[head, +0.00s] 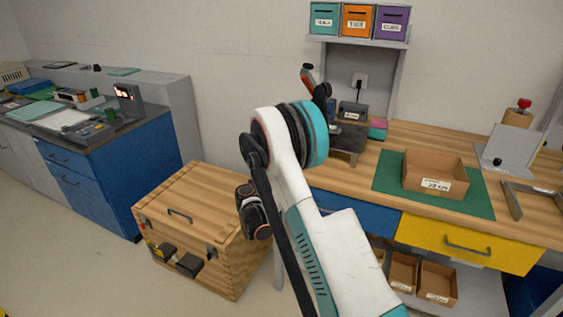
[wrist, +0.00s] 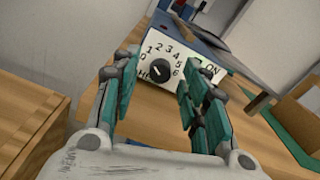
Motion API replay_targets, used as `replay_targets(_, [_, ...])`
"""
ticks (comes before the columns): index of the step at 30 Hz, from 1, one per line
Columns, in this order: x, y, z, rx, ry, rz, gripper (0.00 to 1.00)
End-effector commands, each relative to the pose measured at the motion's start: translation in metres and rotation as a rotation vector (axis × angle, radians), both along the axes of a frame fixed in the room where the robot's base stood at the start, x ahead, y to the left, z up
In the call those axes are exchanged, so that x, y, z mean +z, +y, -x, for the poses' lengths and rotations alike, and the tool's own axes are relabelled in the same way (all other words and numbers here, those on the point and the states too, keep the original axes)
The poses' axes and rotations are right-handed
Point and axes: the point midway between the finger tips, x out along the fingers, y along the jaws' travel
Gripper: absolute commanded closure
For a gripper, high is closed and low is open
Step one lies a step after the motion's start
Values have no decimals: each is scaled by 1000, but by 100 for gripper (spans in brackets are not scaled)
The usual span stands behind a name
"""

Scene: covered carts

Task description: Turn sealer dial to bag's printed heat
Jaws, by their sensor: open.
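The sealer's white front panel (wrist: 181,55) is in the upper middle of the wrist view. Its black round dial (wrist: 158,69) has the numbers 0 to 6 printed around it and an ON mark at the right. The dial's exact setting is too small to read surely. My gripper (wrist: 159,76) is open, its two teal and grey fingers on either side of the dial in the picture, with nothing between them. Contact with the dial cannot be told. In the head view my arm hides the gripper, and the dark sealer (head: 351,134) shows only in part. I see no bag with a readable heat.
A cardboard box (head: 436,178) stands on a green mat (head: 390,174) to the right on the wooden bench. A wooden chest (head: 190,208) stands on the floor at left. Teal, orange and purple bins (head: 358,22) sit on a shelf above. A blue-fronted counter (head: 120,165) is at far left.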

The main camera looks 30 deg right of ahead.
Motion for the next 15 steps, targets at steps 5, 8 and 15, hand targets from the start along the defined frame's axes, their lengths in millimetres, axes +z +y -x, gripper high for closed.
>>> replay_targets(5, [0, -9, -7, 0, 0, 0, 59])
replay_targets(8, [0, -10, -8, 0, 0, 0, 59])
replay_targets(15, [0, -10, -7, 0, 0, 0, 70])
